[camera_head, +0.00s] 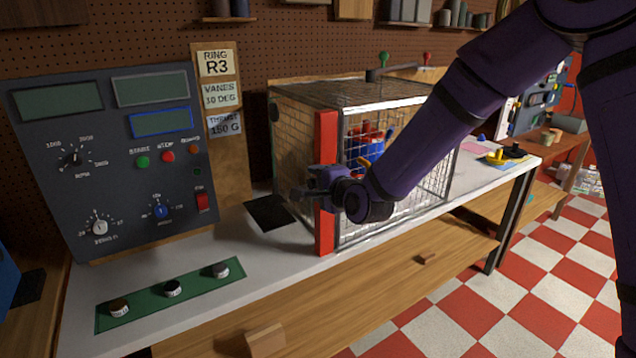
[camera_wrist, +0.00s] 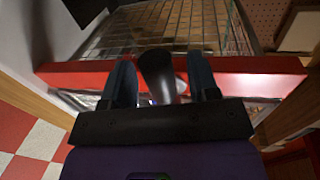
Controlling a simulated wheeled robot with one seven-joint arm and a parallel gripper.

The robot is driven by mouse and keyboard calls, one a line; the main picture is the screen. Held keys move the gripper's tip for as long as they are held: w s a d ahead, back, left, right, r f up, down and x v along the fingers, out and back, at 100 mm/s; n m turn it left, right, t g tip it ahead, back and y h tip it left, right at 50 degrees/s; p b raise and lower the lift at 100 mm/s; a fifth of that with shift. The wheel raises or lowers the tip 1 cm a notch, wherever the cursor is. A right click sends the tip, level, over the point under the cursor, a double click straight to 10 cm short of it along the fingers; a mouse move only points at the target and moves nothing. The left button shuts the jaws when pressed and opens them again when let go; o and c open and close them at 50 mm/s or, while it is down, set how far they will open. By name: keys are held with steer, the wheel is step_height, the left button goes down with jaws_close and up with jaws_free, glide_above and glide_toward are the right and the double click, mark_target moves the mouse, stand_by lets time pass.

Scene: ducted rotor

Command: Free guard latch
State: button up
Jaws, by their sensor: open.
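The guard is a wire-mesh cage (camera_head: 395,215) on the bench with a red upright bar (camera_head: 326,140) at its front left corner. The red bar crosses the wrist view (camera_wrist: 260,86). A dark rounded handle (camera_wrist: 156,70), apparently the guard latch, stands at the bar in the wrist view. My gripper (camera_head: 312,190) is at the bar's middle height. In the wrist view my gripper (camera_wrist: 162,78) is open, one finger on each side of the handle, with gaps visible. In the head view the gripper hides the latch. A blue and red rotor part (camera_head: 368,150) shows inside the cage.
A control panel (camera_head: 110,160) with dials and buttons stands left of the cage. A green strip with several knobs (camera_head: 172,290) lies on the bench front. My arm crosses in front of the cage's right side. Yellow and black items (camera_head: 500,156) lie at the bench's right end.

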steer(key=v, duration=1)
steer(key=shift+s+d, duration=0.2)
steer(key=shift+s, duration=0.15)
steer(key=shift+r, duration=0.1)
steer(key=s+d+r+n+g+h, duration=0.2)
steer(key=s+d+r+n+h, duration=0.25)
steer(key=d, duration=0.45)
steer(key=s+d+r+n+g+h, duration=0.25)
steer(key=s+d+r, duration=0.25)
steer(key=d, duration=0.3)
steer(key=s+d+r+n+g+h, duration=0.1)
steer(key=s+d+r+n, duration=0.1)
steer(key=s+d, duration=0.3)
steer(key=s+d+r+n+g, duration=0.1)
steer(key=s+d, duration=0.4)
steer(key=s, duration=0.8)
steer(key=shift+s+r+n+g+h, duration=0.25)
steer(key=shift+r+n+g+h, duration=0.15)
steer(key=shift+n+g, duration=0.3)
